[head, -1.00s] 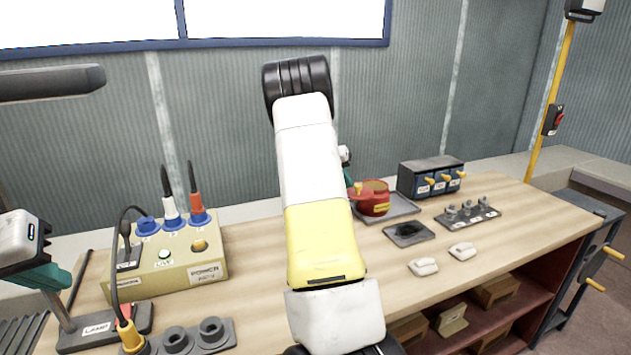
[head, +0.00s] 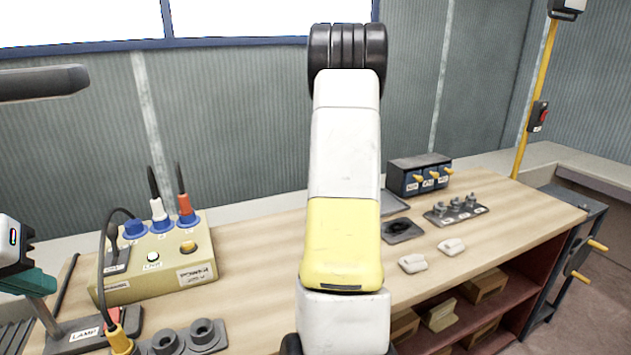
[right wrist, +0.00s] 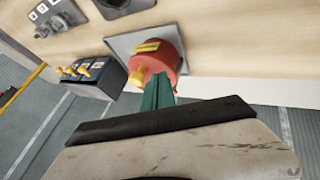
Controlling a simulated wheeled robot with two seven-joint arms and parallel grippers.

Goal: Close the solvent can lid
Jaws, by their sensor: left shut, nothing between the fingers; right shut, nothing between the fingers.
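The red solvent can (right wrist: 165,50) with a yellow label stands on a grey tray (right wrist: 122,44) in the right wrist view. A yellow knob-like part (right wrist: 137,77) sticks out at its near side; whether the lid is open or shut I cannot tell. My right gripper (right wrist: 158,88) is shut and empty, its green fingers right at the can; contact is unclear. In the head view my right arm hides the can and only a tray corner (head: 396,203) shows. My left gripper (head: 30,284) is shut and empty at the left edge, beside the lamp.
A yellow power box (head: 150,265) with plugs and a cable stands at left. A blue switch box (head: 420,177) with yellow handles stands close to the can. A dark plate (head: 402,231), a grey peg rack (head: 456,210) and two pale blocks (head: 412,264) lie right of my arm.

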